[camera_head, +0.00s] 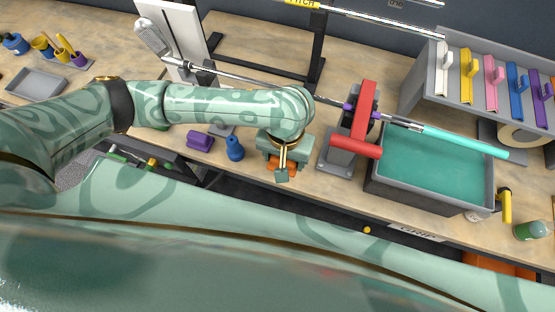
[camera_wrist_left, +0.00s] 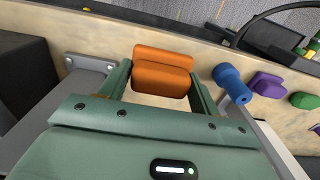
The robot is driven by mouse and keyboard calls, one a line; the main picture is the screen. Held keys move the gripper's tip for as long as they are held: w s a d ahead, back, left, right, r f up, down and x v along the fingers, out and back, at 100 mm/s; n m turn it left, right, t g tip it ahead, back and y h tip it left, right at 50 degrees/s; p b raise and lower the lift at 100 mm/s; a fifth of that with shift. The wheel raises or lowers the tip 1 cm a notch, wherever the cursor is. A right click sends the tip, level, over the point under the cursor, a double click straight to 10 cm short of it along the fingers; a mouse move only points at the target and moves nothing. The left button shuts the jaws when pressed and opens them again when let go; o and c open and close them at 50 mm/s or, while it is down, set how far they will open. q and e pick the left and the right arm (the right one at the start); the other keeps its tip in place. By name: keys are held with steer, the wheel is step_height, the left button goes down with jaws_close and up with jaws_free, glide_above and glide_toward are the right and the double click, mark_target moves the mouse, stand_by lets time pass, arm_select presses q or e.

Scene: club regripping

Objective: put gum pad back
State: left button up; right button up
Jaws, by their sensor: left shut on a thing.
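My left gripper (camera_head: 281,158) is over the front part of the bench, left of the red-handled vise. It is shut on an orange block-like pad, which I take as the gum pad (camera_wrist_left: 163,72). In the left wrist view the pad sits between the two green fingers, over or near the wooden bench edge; I cannot tell whether it touches the bench. In the head view the wrist hides most of the pad. My right gripper is not in view.
A blue knobbed piece (camera_wrist_left: 231,83) and a purple block (camera_wrist_left: 267,86) stand beside the pad. The red-handled vise (camera_head: 362,125) holds a club with a turquoise grip (camera_head: 465,142) above a teal-lined tray (camera_head: 384,188). Coloured grips hang on a rack (camera_head: 428,84).

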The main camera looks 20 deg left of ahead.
arm_select(q)
steer(key=f, duration=0.1)
steer(key=w+f+b, duration=0.1)
steer(key=a+f, duration=0.1)
steer(key=shift+w+a+f, duration=0.1)
steer(key=shift+w+f, duration=0.2)
steer(key=shift+f, duration=0.05)
steer(key=shift+w+a+f+b, duration=0.3)
steer(key=shift+w+f+b, duration=0.1)
steer(key=shift+b, duration=0.05)
steer(key=f, duration=0.1)
steer(key=f+b, duration=0.2)
steer(key=f, duration=0.1)
steer(key=shift+w+a, duration=0.2)
steer(key=shift+w, duration=0.05)
steer(key=shift+r, duration=0.15)
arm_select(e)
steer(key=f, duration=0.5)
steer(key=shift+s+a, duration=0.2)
arm_select(q)
steer(key=o, duration=0.9)
steer(key=shift+o, duration=0.2)
